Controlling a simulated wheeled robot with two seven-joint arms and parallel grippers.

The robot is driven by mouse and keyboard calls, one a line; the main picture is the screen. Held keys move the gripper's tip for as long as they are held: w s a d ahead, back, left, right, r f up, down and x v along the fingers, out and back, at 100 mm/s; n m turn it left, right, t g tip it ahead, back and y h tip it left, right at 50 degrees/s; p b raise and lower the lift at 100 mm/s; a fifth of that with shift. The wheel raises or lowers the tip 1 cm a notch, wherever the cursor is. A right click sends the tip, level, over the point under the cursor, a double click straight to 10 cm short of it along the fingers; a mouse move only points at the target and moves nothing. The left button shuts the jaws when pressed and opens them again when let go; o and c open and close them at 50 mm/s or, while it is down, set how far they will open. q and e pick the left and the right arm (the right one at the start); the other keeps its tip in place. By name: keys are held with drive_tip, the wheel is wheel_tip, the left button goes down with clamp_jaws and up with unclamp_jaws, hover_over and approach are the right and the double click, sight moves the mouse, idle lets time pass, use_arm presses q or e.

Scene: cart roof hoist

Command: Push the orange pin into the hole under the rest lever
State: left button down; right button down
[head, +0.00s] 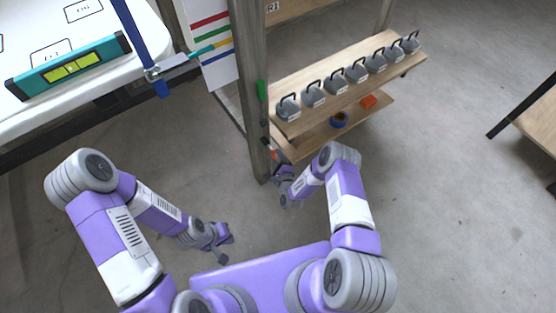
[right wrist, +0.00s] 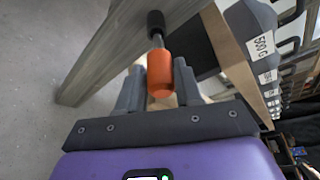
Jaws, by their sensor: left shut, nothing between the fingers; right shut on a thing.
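The orange pin (right wrist: 159,75) is between the fingers of my right gripper (right wrist: 159,88). Its metal shaft points away from me to a black collar (right wrist: 155,23) at the wooden post (right wrist: 125,45). I cannot tell how deep the shaft sits in the collar. In the head view my right gripper (head: 282,172) is low beside the post (head: 250,90), and a small orange spot shows there. My left gripper (head: 226,246) is shut and empty, low above the floor. I cannot make out the rest lever for certain.
A wooden shelf (head: 350,72) holds several grey weights with black handles, with a blue ring (head: 339,119) and an orange block (head: 368,102) below. A white table with a teal spirit level (head: 70,68) stands at upper left.

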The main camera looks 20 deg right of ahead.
sight(273, 155)
drive_tip(key=shift+w+a, duration=0.3)
drive_tip(key=shift+w, duration=0.55)
drive_tip(key=shift+w+a, duration=0.3)
drive_tip(key=shift+w, duration=0.55)
drive_tip(key=c, duration=0.7)
unclamp_jaws()
drive_tip(key=p+v, duration=0.2)
drive_tip(key=v, duration=0.4)
drive_tip(key=shift+s+r+p, duration=0.15)
drive_tip(key=shift+s+p, duration=0.05)
drive_tip(key=shift+p, duration=0.15)
drive_tip(key=shift+s, duration=0.55)
